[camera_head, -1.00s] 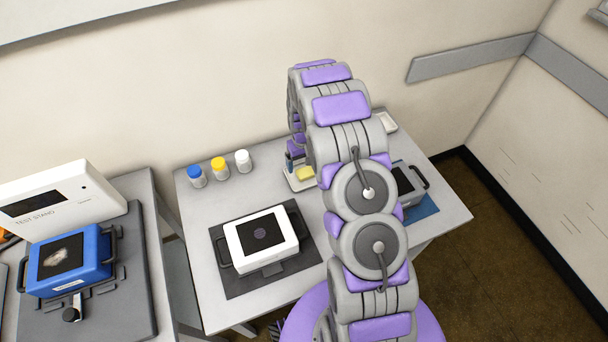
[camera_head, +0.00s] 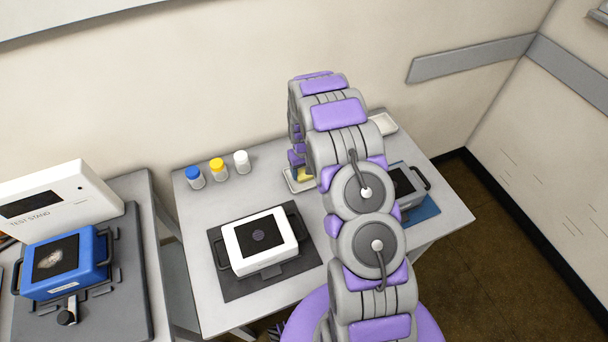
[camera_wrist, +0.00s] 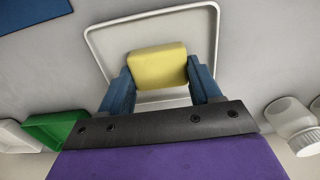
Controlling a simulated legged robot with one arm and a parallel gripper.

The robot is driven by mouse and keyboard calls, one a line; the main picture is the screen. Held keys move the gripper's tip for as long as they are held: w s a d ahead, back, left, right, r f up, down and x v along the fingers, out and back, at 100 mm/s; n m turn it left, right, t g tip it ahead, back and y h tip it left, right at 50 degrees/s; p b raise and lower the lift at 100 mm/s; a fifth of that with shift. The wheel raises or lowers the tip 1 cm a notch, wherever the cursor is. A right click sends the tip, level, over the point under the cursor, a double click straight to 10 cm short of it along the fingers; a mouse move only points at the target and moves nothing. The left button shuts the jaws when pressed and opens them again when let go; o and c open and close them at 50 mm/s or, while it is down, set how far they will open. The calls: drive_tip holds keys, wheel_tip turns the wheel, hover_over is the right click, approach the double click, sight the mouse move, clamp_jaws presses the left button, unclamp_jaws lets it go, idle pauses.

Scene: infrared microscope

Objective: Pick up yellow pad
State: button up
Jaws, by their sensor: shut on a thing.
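The yellow pad (camera_wrist: 158,66) is a small block with rounded edges. In the wrist view it sits between the two blue fingers of my gripper (camera_wrist: 160,82), which are shut on its sides. A white shallow tray (camera_wrist: 100,52) lies around and beneath the pad. I cannot tell whether the pad still touches the tray. In the head view, my arm hides most of the gripper, and only part of the yellow pad (camera_head: 305,174) shows at the tray, beside the arm.
White (camera_head: 242,162), yellow-capped (camera_head: 218,169) and blue-capped (camera_head: 195,177) bottles stand left of the tray. A white device (camera_head: 260,243) sits on a dark mat in front. A green container (camera_wrist: 56,128) shows in the wrist view. A grey-black device (camera_head: 404,184) stands right of my arm.

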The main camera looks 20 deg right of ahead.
sight(304, 172)
drive_tip(key=shift+d, duration=0.15)
drive_tip(key=c, duration=0.3)
wheel_tip(304, 172, up, 10)
drive_tip(key=p, duration=0.2)
